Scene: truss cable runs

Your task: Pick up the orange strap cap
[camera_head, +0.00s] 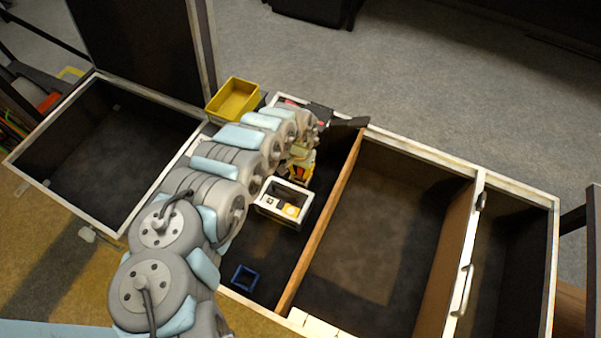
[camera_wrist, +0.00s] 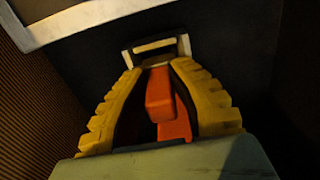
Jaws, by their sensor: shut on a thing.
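The orange strap cap (camera_wrist: 160,98) shows in the wrist view as an orange block between the two yellow ribbed fingers of my gripper (camera_wrist: 157,72). The fingers are closed in on it from both sides. A second orange piece or face (camera_wrist: 175,131) shows lower, nearer the palm; I cannot tell whether it belongs to the same part. In the head view my gripper (camera_head: 300,170) points down inside the dark compartment, and my arm hides much of it. I cannot make out the cap clearly there.
A white-framed box (camera_head: 262,207) with small parts stands in the compartment close to my gripper. A small blue square frame (camera_head: 245,278) lies on its floor. A yellow bin (camera_head: 233,98) sits behind. A wooden divider (camera_head: 320,222) borders the wide empty bay at right.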

